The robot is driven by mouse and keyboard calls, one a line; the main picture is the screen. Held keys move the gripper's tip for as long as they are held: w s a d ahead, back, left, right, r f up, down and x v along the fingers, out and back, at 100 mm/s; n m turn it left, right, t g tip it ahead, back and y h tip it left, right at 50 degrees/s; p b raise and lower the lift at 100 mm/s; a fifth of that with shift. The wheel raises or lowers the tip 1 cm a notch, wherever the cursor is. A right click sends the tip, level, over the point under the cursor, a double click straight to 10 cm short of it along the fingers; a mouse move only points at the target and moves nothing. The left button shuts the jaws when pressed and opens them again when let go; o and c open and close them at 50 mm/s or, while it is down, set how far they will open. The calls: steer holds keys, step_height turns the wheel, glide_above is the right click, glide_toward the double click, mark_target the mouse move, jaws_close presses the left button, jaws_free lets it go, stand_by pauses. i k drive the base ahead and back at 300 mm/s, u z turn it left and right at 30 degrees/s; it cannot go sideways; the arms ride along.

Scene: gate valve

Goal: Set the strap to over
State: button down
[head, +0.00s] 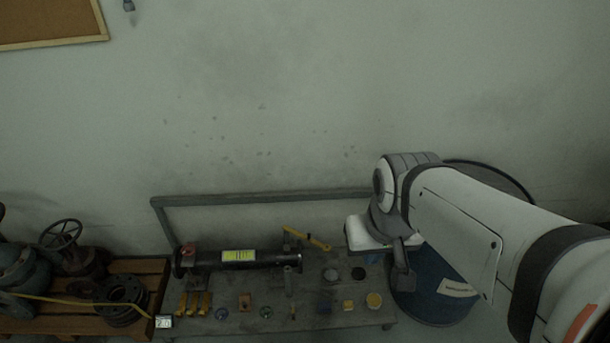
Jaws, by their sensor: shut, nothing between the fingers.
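No label marks the strap. A flat yellow bar (306,237) lies tilted behind the right end of a black pipe (225,259) on the bench, and it may be the strap. Its far end points up and left, and its near end reaches down right. It does not cross over the pipe. Small grey brackets (290,270) stand at the pipe's right end. My gripper (404,286) is to the right of the bar and pipe, near the bench's right end, apart from both. It is shut and empty; its fingertips are small and dark here.
The grey bench (330,318) holds several small parts and tins along its front. A blue drum (435,298) stands right of it, partly behind my arm. At left, a wooden pallet (150,280) carries valves and a yellow band (75,303). A rail (270,199) runs behind the bench.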

mark_target(308, 238)
steer(key=u, duration=0.05)
steer(key=i, duration=0.95)
steer(key=z, duration=0.1)
